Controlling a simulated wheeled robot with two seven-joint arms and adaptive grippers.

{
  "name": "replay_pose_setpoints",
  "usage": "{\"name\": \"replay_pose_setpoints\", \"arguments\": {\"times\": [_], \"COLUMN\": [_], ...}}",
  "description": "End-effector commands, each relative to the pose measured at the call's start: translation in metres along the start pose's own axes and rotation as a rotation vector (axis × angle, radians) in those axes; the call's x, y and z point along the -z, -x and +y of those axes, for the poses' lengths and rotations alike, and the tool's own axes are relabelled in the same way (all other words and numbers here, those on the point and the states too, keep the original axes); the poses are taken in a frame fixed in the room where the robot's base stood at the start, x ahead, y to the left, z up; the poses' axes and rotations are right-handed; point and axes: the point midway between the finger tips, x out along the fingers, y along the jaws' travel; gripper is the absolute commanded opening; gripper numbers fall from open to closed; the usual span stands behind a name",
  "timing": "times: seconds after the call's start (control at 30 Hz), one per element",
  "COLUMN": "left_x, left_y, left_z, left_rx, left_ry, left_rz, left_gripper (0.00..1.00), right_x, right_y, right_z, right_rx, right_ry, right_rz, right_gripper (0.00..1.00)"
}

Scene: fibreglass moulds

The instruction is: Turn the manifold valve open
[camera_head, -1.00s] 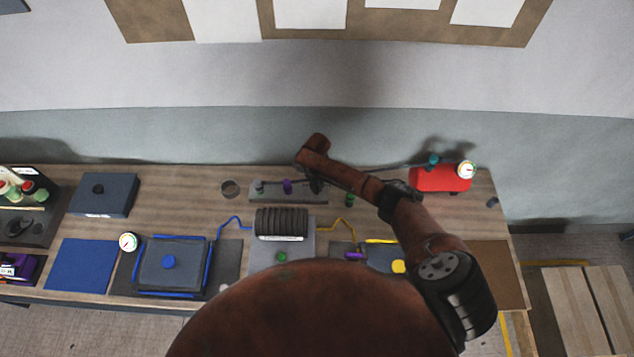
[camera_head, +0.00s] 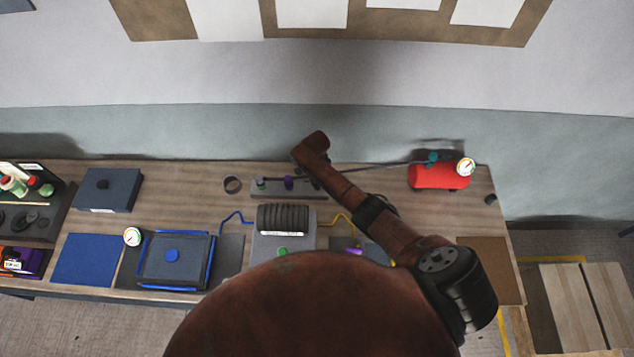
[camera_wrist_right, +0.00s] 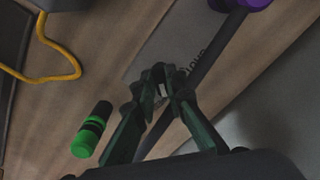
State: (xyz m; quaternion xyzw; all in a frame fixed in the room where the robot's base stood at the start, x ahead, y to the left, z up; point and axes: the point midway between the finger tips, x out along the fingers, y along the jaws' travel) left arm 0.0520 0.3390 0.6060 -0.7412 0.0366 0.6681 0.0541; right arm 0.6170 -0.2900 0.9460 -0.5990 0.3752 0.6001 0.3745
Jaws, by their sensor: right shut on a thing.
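The purple knob also shows at the top of the right wrist view (camera_wrist_right: 255,4). My right gripper (camera_wrist_right: 160,90) is shut at the manifold's lettered grey plate (camera_wrist_right: 180,48), on a small pale part between its fingertips. That part is mostly hidden, but it appears to be the valve. In the head view my right gripper (camera_head: 312,182) is small and partly covered by my arm. My left gripper is not in view.
A red tank (camera_head: 438,177) with a gauge (camera_head: 465,167) stands at the back right. A black coil (camera_head: 283,219) and a blue-edged mould (camera_head: 172,262) lie in front. My arm covers the bench's front right.

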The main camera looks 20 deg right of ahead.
Motion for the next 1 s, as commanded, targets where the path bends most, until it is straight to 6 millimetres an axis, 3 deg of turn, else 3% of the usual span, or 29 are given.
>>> {"name": "replay_pose_setpoints", "arguments": {"times": [0.3,0.83,0.87,1.0], "left_x": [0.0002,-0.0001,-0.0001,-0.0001], "left_y": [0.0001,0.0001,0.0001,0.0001], "left_z": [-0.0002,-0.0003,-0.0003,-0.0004], "left_rx": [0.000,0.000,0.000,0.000], "left_ry": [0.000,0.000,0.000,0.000], "left_rz": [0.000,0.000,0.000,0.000], "left_gripper": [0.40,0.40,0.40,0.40], "right_x": [-0.0022,-0.0023,-0.0023,-0.0018], "right_y": [-0.0005,-0.0001,-0.0001,0.0000], "right_z": [-0.0005,-0.0013,-0.0013,-0.0014], "right_rx": [-0.002,-0.001,0.000,0.000], "right_ry": [-0.112,-0.134,-0.134,-0.133], "right_rz": [-0.004,-0.004,-0.004,-0.003], "right_gripper": [0.00,0.00,0.13,0.22]}}
